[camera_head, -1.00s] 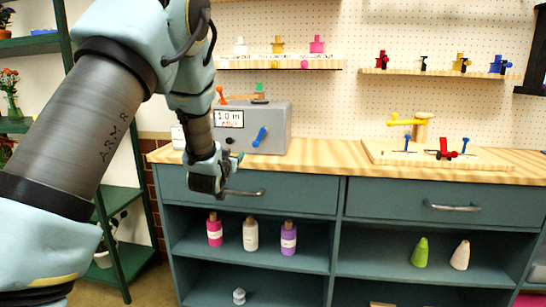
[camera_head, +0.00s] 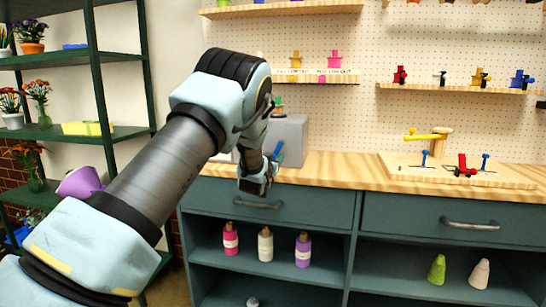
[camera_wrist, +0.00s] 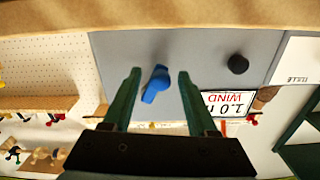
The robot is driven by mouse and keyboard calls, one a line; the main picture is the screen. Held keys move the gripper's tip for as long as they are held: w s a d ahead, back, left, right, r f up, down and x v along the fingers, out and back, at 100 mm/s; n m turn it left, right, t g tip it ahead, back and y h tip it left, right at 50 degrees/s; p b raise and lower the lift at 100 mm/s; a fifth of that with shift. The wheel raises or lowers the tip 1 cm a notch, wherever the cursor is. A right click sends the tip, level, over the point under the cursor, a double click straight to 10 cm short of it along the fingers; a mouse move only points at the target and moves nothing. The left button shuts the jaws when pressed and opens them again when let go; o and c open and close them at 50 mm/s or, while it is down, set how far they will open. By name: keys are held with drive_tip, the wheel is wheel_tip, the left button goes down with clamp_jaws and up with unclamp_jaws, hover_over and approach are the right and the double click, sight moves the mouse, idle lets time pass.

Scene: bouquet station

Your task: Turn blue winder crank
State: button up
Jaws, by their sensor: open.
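The blue winder crank (camera_head: 277,150) is a short, tilted handle on the front of the grey winder box (camera_head: 291,130). In the wrist view the blue crank (camera_wrist: 155,84) shows between my two green fingers, against the grey face (camera_wrist: 200,52). My gripper (camera_head: 258,186) is at the counter's front edge, just below and left of the crank, and partly hides the box. In the wrist view my gripper (camera_wrist: 158,74) is open and empty, with a finger on either side of the crank. I cannot tell how far the fingertips are from it.
The wrist view is upside down and shows a black round knob (camera_wrist: 238,64) and a "1.0 m WIND" sign (camera_wrist: 228,102) near the crank. A wooden board with small cranks (camera_head: 455,172) lies to the right on the counter (camera_head: 340,168). A drawer handle (camera_head: 258,204) is below my gripper.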

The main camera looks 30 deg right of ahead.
clamp_jaws()
idle(0.5)
